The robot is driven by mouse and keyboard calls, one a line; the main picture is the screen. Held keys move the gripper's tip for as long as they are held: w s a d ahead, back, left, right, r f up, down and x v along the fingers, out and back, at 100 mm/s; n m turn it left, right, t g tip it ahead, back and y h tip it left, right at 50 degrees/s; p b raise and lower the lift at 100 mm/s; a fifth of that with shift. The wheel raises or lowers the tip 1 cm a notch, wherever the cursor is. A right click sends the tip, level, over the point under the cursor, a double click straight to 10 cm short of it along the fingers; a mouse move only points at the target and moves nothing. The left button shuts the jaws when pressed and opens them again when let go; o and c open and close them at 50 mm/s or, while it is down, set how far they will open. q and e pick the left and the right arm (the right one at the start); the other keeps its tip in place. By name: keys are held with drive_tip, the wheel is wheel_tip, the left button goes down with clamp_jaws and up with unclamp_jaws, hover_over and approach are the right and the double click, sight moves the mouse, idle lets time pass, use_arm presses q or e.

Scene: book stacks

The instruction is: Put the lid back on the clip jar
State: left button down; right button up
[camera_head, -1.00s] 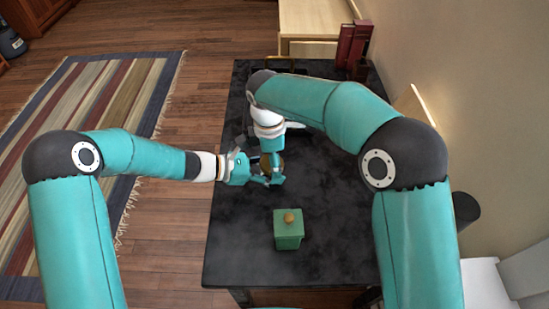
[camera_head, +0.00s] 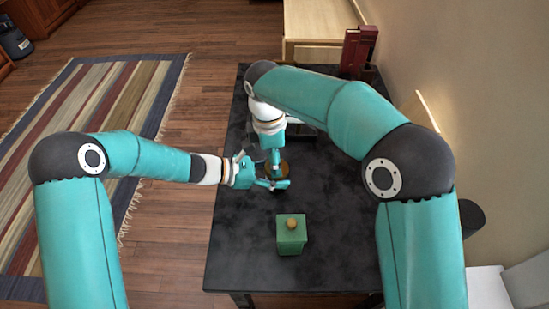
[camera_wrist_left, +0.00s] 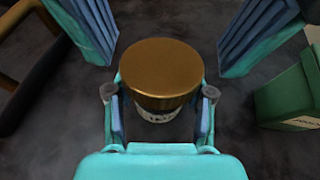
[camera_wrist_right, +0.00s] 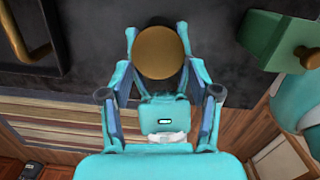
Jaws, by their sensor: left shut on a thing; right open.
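The clip jar (camera_wrist_left: 158,115), pale with dark lettering, stands between the fingers of my left gripper (camera_head: 271,185), which is shut on it. The round gold-brown lid (camera_wrist_left: 162,68) lies on top of the jar and looks about level; whether it is fully seated I cannot tell. It also shows in the right wrist view (camera_wrist_right: 160,52), hiding the jar. My right gripper (camera_head: 276,158) is open, pointing down over the jar, its fingers apart on either side of the lid in the left wrist view.
A green box (camera_head: 291,240) with a round wooden knob stands nearer on the dark table (camera_head: 335,215). A dark object with a brass-coloured handle (camera_wrist_right: 22,38) is behind the jar. Red books (camera_head: 357,48) stand at the far end. The table's near right is clear.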

drive_tip(key=c, duration=0.7)
drive_tip(key=shift+f, duration=0.1)
drive_tip(key=shift+d+f, duration=0.1)
drive_tip(key=shift+f, duration=0.35)
drive_tip(key=shift+r, duration=2.05)
